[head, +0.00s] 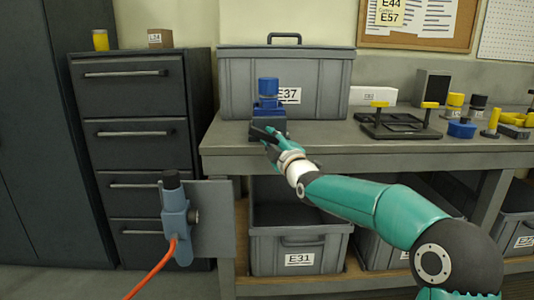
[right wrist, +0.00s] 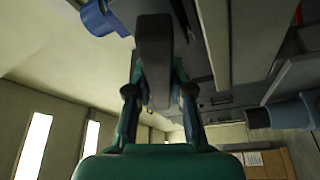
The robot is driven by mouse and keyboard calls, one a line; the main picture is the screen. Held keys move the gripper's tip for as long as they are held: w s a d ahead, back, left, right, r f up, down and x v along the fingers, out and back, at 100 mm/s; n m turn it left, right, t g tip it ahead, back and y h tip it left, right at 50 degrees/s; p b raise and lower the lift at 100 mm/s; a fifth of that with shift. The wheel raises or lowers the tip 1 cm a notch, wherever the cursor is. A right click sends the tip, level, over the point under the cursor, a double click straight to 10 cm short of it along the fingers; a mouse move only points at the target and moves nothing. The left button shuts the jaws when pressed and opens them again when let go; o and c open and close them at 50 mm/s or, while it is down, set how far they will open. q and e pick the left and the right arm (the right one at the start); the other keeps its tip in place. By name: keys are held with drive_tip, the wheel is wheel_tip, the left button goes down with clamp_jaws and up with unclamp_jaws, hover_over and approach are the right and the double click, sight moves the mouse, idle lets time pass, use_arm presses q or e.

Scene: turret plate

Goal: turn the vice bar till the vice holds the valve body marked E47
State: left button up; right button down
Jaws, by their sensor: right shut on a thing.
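A blue vice (head: 267,112) stands at the front edge of the bench, in front of the grey crate. A blue part with a round top (head: 268,85) sits upright at its top; I can read no E47 mark on it, and the gap to the jaws is too small to judge. My right gripper (head: 268,135) is at the front of the vice, shut on the dark vice bar, which is mostly hidden in the head view. In the right wrist view the fingers (right wrist: 158,98) close around the dark bar (right wrist: 155,45). My left gripper is not in view.
The grey lidded crate E37 (head: 235,85) stands behind the vice. A black fixture with yellow handles (head: 400,125) and several yellow, black and blue parts are to the right on the bench (head: 370,150). Crate E31 (head: 280,250) is below. A blue tool (head: 175,220) with an orange hose hangs at left.

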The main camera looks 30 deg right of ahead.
drive_tip(key=m+b, duration=0.3)
drive_tip(key=shift+a+f+t+h, duration=0.1)
drive_tip(key=shift+f+t+h, duration=0.25)
drive_tip(key=shift+t+h, duration=0.05)
drive_tip(key=m+h+b, duration=0.1)
drive_tip(key=m+b, duration=0.1)
drive_tip(key=m, duration=0.1)
drive_tip(key=shift+m+h, duration=0.3)
drive_tip(key=m+h+b, duration=0.1)
drive_tip(key=m, duration=0.2)
drive_tip(key=shift+r+m+h, duration=0.15)
drive_tip(key=shift+m+h, duration=0.15)
drive_tip(key=shift+r+m+h+b, duration=0.1)
drive_tip(key=shift+m+h+b, duration=0.1)
drive_tip(key=shift+m+h, duration=0.7)
drive_tip(key=shift+m+h+b, duration=0.2)
drive_tip(key=shift+m+h, duration=0.1)
drive_tip(key=shift+m, duration=1.1)
drive_tip(key=c, duration=1.1)
unclamp_jaws()
drive_tip(key=shift+a+r, duration=0.1)
drive_tip(key=shift+r, duration=0.05)
drive_tip(key=shift+o, duration=0.4)
drive_tip(key=shift+s, duration=0.2)
